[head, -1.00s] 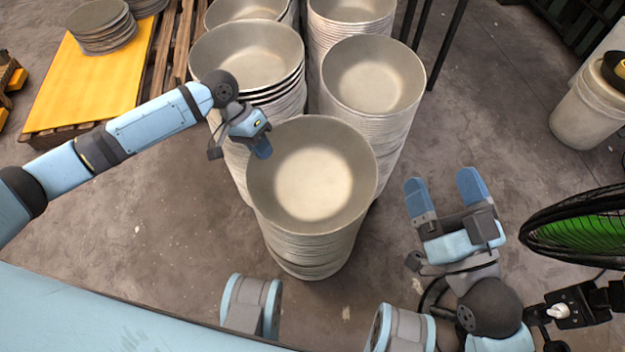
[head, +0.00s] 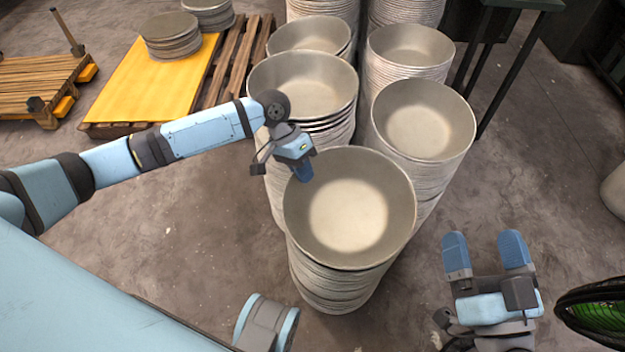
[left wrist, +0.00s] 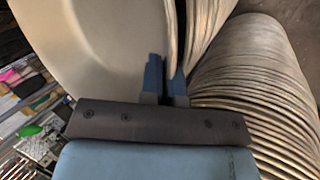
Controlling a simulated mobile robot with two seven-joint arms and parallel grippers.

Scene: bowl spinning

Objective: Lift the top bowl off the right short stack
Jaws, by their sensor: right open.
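The front short stack of grey metal bowls (head: 335,290) stands nearest me in the head view. Its top bowl (head: 350,215) faces up and appears seated on the stack. My left gripper (head: 303,172) is at this bowl's left rear rim. In the left wrist view, its two blue fingers (left wrist: 166,82) are close together, with the rim of a pale bowl (left wrist: 95,45) between them, one finger inside and one outside. It appears shut on that rim. My right gripper (head: 487,250) is open and empty, to the right of the front stack.
Taller stacks stand close behind, one at right (head: 423,125) and one at left (head: 303,85), with more beyond. A yellow-topped pallet (head: 150,85) is at the back left. A fan (head: 600,315) is at the lower right. Floor between is clear.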

